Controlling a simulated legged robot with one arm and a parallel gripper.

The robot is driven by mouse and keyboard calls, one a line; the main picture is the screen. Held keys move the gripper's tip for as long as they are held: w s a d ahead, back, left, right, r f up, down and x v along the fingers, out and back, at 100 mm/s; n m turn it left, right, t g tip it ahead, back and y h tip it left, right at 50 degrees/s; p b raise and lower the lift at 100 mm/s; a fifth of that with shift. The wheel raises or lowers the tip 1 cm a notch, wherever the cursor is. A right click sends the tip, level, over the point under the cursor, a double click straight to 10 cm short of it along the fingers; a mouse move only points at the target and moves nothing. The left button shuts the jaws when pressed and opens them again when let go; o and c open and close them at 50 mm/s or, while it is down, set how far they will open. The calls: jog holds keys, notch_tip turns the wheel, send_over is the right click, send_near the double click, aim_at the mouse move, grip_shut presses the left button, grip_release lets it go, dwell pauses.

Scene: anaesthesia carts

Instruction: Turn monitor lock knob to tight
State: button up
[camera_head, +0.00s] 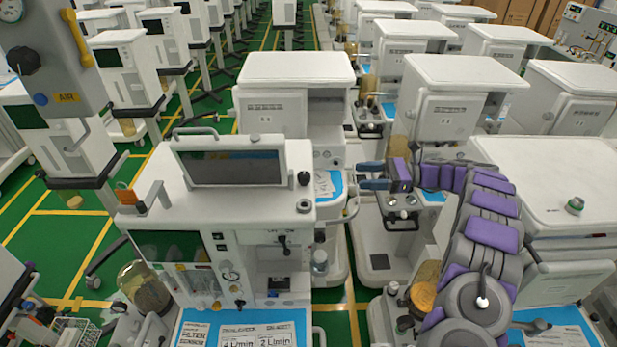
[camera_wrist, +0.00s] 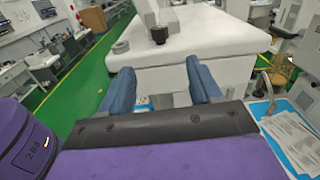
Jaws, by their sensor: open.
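The monitor (camera_head: 230,167) stands tilted on the white top of the nearest anaesthesia cart (camera_head: 185,207). A black knob (camera_head: 304,178), likely the monitor lock knob, sits beside the monitor's right edge. The black knob also shows in the wrist view (camera_wrist: 158,36), beyond my fingers. I cannot tell whether it is tight or loose. My gripper (camera_head: 361,175) is open and empty, to the right of the cart, its blue fingers pointing left towards the knob. In the wrist view my gripper (camera_wrist: 160,72) has a wide gap between its fingers, apart from the knob.
A grey ring-shaped part (camera_head: 304,206) lies on the cart top near the knob; it shows in the wrist view too (camera_wrist: 120,47). Another white cart (camera_head: 295,100) stands close behind. More carts crowd the right. Green floor (camera_wrist: 95,85) is open to the left in the wrist view.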

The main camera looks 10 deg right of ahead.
aim_at(313, 184)
jog(key=a+b, duration=0.2)
jog(key=w+a+b, duration=0.1)
jog(key=a+b, duration=0.1)
jog(key=b, duration=0.1)
jog(key=shift+w+a+f, duration=0.1)
jog(key=shift+a, duration=0.1)
dwell(0.6)
jog(key=shift+w+a+b, duration=0.3)
jog(key=shift+a+b, duration=0.6)
jog(key=shift+a, duration=0.75)
jog(key=shift+w+a+b, duration=0.25)
jog(key=shift+a+b, duration=0.7)
jog(key=shift+a, duration=0.75)
jog(key=shift+w+a+b, duration=0.3)
jog(key=shift+a+b, duration=0.6)
jog(key=shift+a, duration=0.75)
jog(key=shift+a, duration=0.1)
